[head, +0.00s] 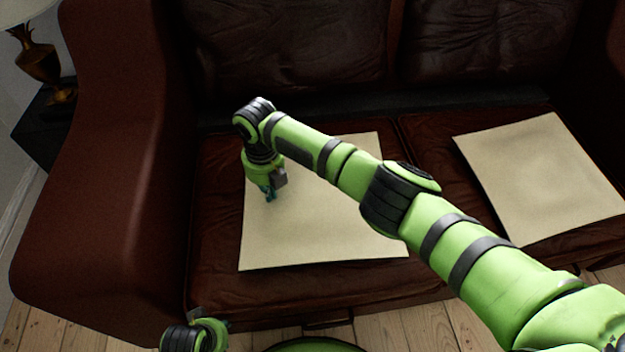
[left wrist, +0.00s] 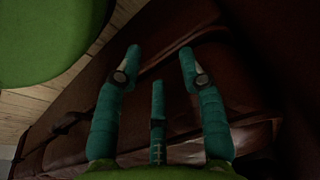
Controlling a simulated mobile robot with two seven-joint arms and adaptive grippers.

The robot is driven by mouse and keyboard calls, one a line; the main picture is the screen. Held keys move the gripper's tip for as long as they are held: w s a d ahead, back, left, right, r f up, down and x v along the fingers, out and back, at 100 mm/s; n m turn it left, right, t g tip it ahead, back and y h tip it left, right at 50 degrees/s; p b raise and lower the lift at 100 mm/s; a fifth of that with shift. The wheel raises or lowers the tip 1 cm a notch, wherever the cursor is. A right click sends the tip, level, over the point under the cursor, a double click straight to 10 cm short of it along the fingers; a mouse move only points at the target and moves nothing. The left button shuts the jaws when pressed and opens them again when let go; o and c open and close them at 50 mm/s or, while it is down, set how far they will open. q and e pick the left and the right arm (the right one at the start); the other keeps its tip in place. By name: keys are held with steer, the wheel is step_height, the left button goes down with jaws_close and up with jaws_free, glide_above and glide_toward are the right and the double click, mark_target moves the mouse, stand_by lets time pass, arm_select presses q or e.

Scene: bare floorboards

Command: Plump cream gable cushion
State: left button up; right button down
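Two flat, square cream cushions lie on the brown sofa's seats. The left cushion (head: 325,225) is partly hidden behind my right arm, which crosses the picture from the lower right. The right cushion (head: 540,175) is in full view, with nothing on it. My right gripper (head: 268,194) points down over the left part of the left cushion, near its left edge.
The brown leather sofa (head: 110,240) has a broad arm at the left and tall back cushions. A lamp with a bronze base (head: 40,62) stands on a dark side table at the upper left. Bare floorboards (head: 440,325) lie in front.

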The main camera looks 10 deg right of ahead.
step_height(320, 180, up, 4)
steer(key=p, duration=0.3)
steer(key=shift+r, duration=0.1)
steer(key=shift+r+p, duration=0.55)
steer(key=shift+p, duration=0.1)
arm_select(q)
step_height(320, 180, down, 8)
steer(key=s, duration=0.1)
steer(key=shift+s+a+r, duration=0.2)
steer(key=shift+s+a, duration=0.1)
steer(key=shift+s, duration=0.1)
steer(key=p+v, duration=0.2)
steer(key=w+p+v, duration=0.1)
steer(key=p+v, duration=0.2)
steer(key=shift+r, duration=0.3)
arm_select(e)
step_height(320, 180, up, 6)
arm_select(q)
steer(key=shift+w, duration=0.1)
